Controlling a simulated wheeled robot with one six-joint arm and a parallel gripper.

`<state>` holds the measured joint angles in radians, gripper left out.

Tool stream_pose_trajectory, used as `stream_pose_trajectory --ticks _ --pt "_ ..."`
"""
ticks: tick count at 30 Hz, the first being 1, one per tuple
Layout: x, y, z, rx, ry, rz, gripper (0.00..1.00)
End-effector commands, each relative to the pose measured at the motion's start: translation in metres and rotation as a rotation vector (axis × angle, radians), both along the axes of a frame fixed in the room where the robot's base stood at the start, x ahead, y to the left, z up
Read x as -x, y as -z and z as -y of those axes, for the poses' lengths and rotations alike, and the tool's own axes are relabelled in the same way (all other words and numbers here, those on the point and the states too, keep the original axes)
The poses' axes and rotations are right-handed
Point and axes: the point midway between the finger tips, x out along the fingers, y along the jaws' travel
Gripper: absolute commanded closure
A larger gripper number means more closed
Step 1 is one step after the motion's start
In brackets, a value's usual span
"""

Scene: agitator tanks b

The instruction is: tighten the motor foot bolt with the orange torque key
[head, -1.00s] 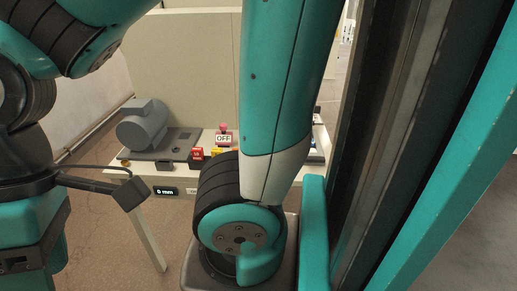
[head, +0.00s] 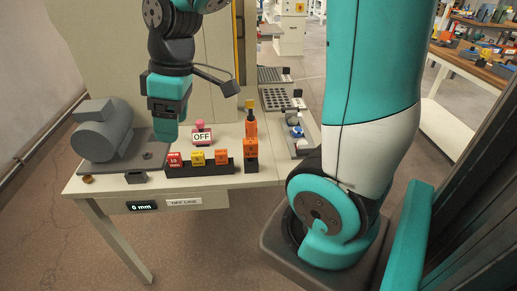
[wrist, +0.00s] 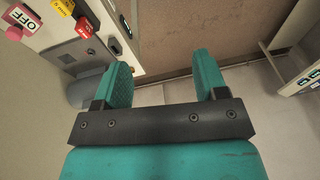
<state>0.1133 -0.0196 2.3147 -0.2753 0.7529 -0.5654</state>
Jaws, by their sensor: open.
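A tall orange tool (head: 251,132), apparently the torque key, stands upright in a black holder on the bench, right of the coloured blocks. The grey motor (head: 104,132) sits on a dark base plate (head: 128,166) at the bench's left end. A small dark round spot on the plate (head: 147,155), also in the wrist view (wrist: 67,58), may be the foot bolt; I cannot be sure. My gripper (head: 165,138) hangs over the bench, right of the motor and left of the tool. In the wrist view its teal fingers (wrist: 162,72) are apart and empty.
A black rack (head: 200,170) holds red, yellow and orange blocks. Behind it is an OFF sign (head: 202,137) with a red-pink knob. Trays (head: 282,97) stand at the back right. A tall panel rises behind the bench.

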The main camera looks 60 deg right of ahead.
Motion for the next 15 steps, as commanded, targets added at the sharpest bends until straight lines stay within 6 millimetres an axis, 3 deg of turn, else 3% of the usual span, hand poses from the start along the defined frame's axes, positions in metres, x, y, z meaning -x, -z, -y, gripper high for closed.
stream_pose_trajectory --ticks 1,3,7,9,11,15 --pt "-0.02 0.015 0.046 0.04 0.019 -0.008 0.34" --pt "-0.035 0.029 0.105 0.092 0.007 -0.017 0.34" --pt "-0.037 0.053 0.197 0.158 -0.02 -0.053 0.34" --pt "-0.032 0.062 0.23 0.177 -0.032 -0.071 0.34" --pt "-0.028 0.067 0.249 0.185 -0.041 -0.083 0.34" --pt "-0.023 0.084 0.264 0.19 -0.054 -0.096 0.34"
